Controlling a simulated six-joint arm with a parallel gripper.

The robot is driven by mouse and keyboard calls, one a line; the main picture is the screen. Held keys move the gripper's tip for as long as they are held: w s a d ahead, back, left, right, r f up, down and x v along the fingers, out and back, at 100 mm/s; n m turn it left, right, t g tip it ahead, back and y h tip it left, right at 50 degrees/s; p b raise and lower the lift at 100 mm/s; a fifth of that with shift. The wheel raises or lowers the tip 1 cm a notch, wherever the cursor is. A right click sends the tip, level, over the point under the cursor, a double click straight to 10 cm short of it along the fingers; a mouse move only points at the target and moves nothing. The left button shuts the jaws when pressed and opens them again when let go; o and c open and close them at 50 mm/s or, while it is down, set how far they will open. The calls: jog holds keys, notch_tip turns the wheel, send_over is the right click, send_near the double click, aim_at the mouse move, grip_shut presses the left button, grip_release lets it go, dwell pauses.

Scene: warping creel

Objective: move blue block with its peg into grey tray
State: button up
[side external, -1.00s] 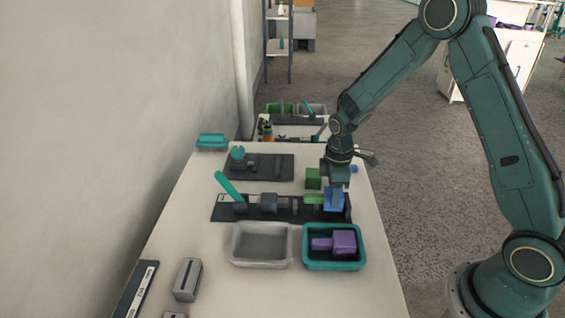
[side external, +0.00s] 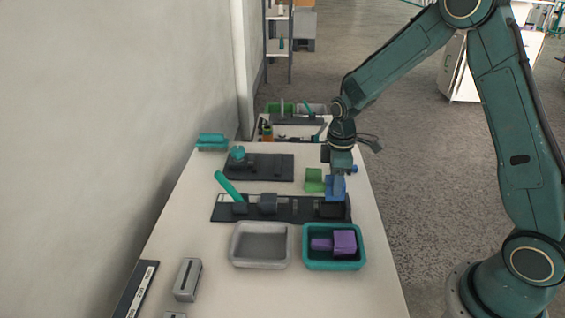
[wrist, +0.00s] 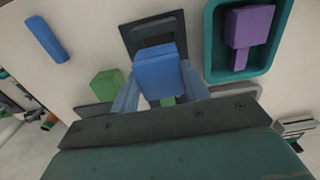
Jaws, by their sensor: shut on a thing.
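My gripper (side external: 337,180) is shut on the blue block (side external: 335,188) and holds it above the right end of the dark fixture. In the side view that peg is hard to separate from the green block behind. The grey tray (side external: 235,248) is empty, on the table in front of the fixture, to the left of my gripper.
A teal tray (side external: 307,262) beside the grey tray holds a purple block with peg (side external: 343,243). The dark fixture (side external: 283,213) carries a raised teal lever (side external: 228,187). A green block (side external: 313,180) stands close left of my gripper. A blue cylinder (wrist: 47,40) lies nearby.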

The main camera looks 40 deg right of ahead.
jog(key=shift+r, duration=0.7)
jog(key=shift+r, duration=0.1)
jog(key=shift+r, duration=1.95)
jog(key=w+a, duration=0.1)
jog(key=a, duration=1.9)
jog(key=shift+w+a, duration=0.25)
jog(key=shift+a, duration=0.05)
notch_tip(320, 180, down, 7)
jog(key=shift+f, duration=0.2)
dwell(0.3)
